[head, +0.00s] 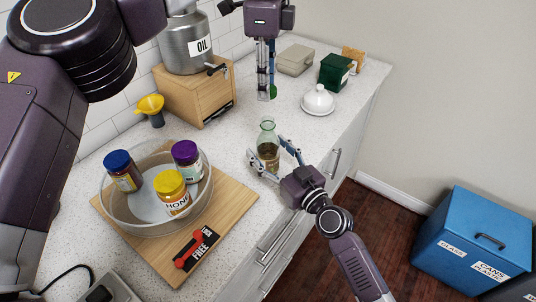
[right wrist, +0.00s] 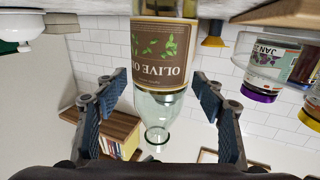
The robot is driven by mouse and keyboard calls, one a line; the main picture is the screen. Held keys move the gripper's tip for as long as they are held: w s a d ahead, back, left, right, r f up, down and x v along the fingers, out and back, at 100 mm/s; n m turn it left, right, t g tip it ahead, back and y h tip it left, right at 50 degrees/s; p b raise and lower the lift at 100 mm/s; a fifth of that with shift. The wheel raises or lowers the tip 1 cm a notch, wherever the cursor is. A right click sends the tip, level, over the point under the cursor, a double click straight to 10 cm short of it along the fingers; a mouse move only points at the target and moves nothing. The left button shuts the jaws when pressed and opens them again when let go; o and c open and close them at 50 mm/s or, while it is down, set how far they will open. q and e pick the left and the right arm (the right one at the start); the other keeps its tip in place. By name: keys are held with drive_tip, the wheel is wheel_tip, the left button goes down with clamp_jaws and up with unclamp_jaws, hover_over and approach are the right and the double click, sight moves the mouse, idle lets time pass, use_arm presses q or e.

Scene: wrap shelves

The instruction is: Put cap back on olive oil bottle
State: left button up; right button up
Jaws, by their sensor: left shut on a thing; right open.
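The olive oil bottle (head: 267,131) stands upright on the counter, green glass with a brown label and an uncapped mouth. In the right wrist view the bottle (right wrist: 160,65) appears upside down, its label reading OLIVE O. My right gripper (head: 266,147) is open, with one finger on each side of the bottle; both fingers also show in the right wrist view (right wrist: 158,95), apart from the glass. My left gripper (head: 266,92) is shut on a small green thing (head: 273,91), which looks like the cap, behind the bottle and higher in the picture. The fingers partly hide it.
A glass bowl (head: 112,212) with several jars sits on a wooden board (head: 238,199) at left. An oil can (head: 187,45) stands on a wooden box (head: 180,95). A white lidded dish (head: 318,100) and green box (head: 335,72) are at back right. Counter around the bottle is clear.

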drive_tip(key=shift+c, duration=0.6)
clamp_jaws()
use_arm(q)
drive_tip(key=shift+f, duration=2.5)
drive_tip(key=shift+f, duration=0.1)
drive_tip(key=shift+f, duration=0.8)
drive_tip(key=shift+f, duration=0.6)
